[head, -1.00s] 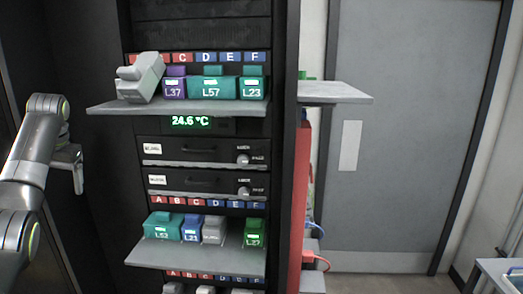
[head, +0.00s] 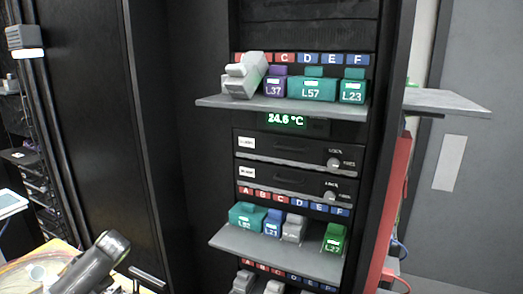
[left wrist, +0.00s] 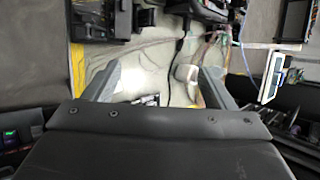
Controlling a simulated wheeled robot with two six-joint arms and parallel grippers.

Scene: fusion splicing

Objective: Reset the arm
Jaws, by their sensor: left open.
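My left gripper (left wrist: 158,84) shows in the left wrist view, with its two grey fingers wide apart and nothing held between them. It is over a pale work surface (left wrist: 152,70) with cables and dark devices beyond the fingers. A small white piece lies on that surface between the fingers. In the head view I cannot make out the left gripper. A dark grey rounded part (head: 92,264) shows at the lower left there, and I cannot tell whether it is mine. My right gripper is in neither view.
A black rack with an upper shelf (head: 250,103) and a lower shelf (head: 275,256) fills the middle of the head view. The upper shelf holds a tilted grey module (head: 245,76), a purple module (head: 274,83) and teal modules. A cluttered table edge shows at the lower left.

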